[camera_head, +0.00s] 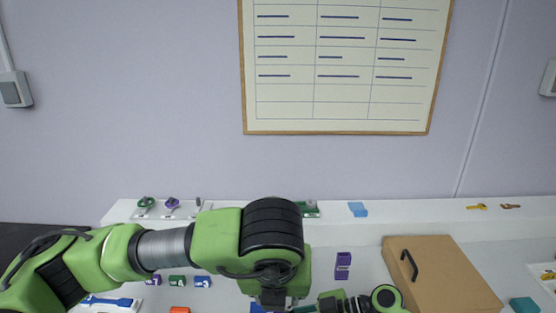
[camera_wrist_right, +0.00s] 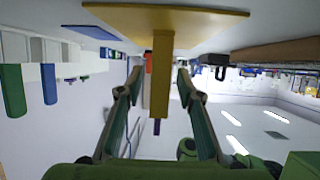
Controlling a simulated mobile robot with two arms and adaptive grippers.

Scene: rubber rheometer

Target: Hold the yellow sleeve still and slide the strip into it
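A yellow sleeve (camera_wrist_right: 160,75) shows in the right wrist view as a narrow upright piece joined to a wide yellow plate (camera_wrist_right: 205,14). My right gripper (camera_wrist_right: 159,70) is open, one finger on each side of the sleeve, with gaps visible. A small purple piece (camera_wrist_right: 157,127) shows at the sleeve's end away from the plate; I cannot tell if it is the strip or something behind. In the head view the sleeve is not visible. My left gripper (camera_head: 272,301) points down at the bottom edge, its fingers mostly cut off. A strip is not clearly seen there.
A cardboard-brown box (camera_head: 445,275) with a black handle stands right of my arms. A purple labelled container (camera_head: 343,265) stands left of it. Small purple, green and blue blocks (camera_head: 177,281) lie at left. A back shelf (camera_head: 420,214) holds small items, including a light blue block (camera_head: 357,209).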

